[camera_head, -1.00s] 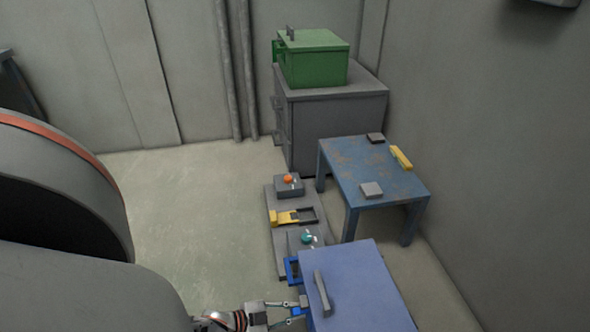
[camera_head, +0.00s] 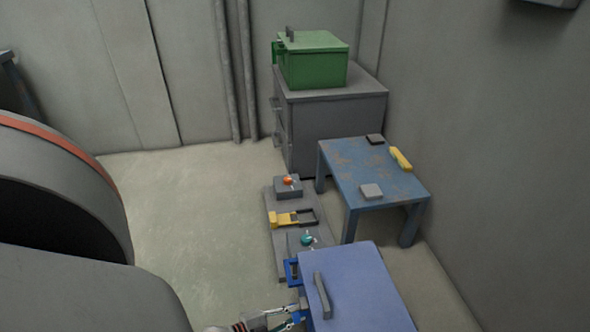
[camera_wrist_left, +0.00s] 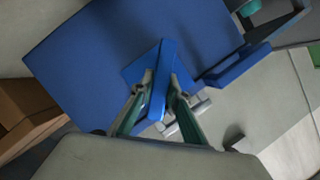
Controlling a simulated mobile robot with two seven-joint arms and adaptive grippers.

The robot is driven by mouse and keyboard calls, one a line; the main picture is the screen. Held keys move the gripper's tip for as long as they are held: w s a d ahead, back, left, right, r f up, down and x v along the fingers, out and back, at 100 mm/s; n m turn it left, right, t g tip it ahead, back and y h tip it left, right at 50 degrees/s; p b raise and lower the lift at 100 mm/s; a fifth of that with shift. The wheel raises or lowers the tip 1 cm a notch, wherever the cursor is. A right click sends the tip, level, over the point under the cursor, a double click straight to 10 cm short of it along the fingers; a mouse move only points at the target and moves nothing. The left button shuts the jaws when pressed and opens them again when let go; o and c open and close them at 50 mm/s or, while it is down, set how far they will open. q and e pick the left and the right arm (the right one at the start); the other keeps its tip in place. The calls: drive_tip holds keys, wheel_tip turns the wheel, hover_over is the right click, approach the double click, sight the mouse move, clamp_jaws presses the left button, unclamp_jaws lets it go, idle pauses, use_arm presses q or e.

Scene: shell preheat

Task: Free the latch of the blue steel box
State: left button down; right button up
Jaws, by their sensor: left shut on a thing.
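The blue steel box (camera_head: 365,290) stands at the bottom right of the head view, its lid down with a grey handle (camera_head: 322,296) on top. Its blue front face (camera_wrist_left: 110,50) fills much of the left wrist view. My left gripper (camera_head: 291,315) is at the front side of the box, low in the head view. In the left wrist view my left gripper (camera_wrist_left: 160,88) is shut on the blue latch (camera_wrist_left: 163,70), a flat bar standing out from the box front. The fingers partly hide the latch's lower part. My right gripper is out of view.
A grey panel (camera_head: 285,233) with an orange knob (camera_head: 289,180), a yellow latch piece (camera_head: 283,219) and a teal knob (camera_head: 307,240) lies beyond the box. A worn blue table (camera_head: 372,178) and a green box (camera_head: 315,62) on a grey cabinet stand behind. Floor at left is clear.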

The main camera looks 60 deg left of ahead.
use_arm(q)
drive_tip(key=c, duration=2)
unclamp_jaws()
drive_tip(key=shift+o, duration=0.2)
drive_tip(key=v, duration=1.2)
